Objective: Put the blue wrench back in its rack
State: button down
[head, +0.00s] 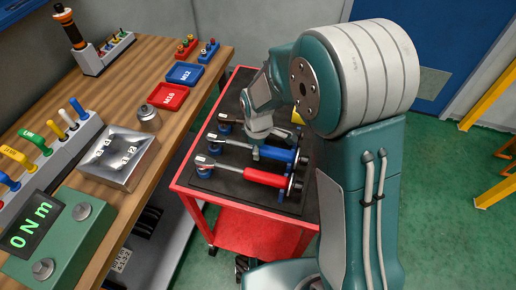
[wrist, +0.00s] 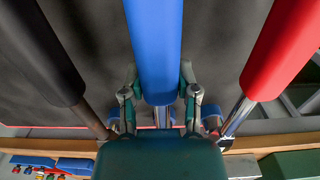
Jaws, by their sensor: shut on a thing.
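The blue wrench (head: 278,153) lies level over the dark mat of the red cart, between the red wrench and a dark-handled wrench. My gripper (head: 257,138) is above it and shut on it near the head-side end of its blue handle. In the wrist view the blue handle (wrist: 154,45) runs up the middle, with the gripper's fingers (wrist: 160,95) on either side of it. The rack holders (head: 204,171) stand on the cart top. I cannot tell whether the blue wrench touches its holder; my gripper and arm hide part of it.
The red wrench (head: 262,177) lies close on one side; the dark-handled wrench (wrist: 40,50) is close on the other. The red cart (head: 240,215) stands beside a wooden bench (head: 157,73) with red and blue trays, a metal block and a green display box.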

dwell(0.3)
jog(key=shift+c, duration=1.4)
grip_release()
jog(key=shift+f, duration=0.1)
notch_tip(320, 180, up, 11)
jog(key=shift+w+a+r, duration=0.1)
jog(key=shift+r, duration=0.4)
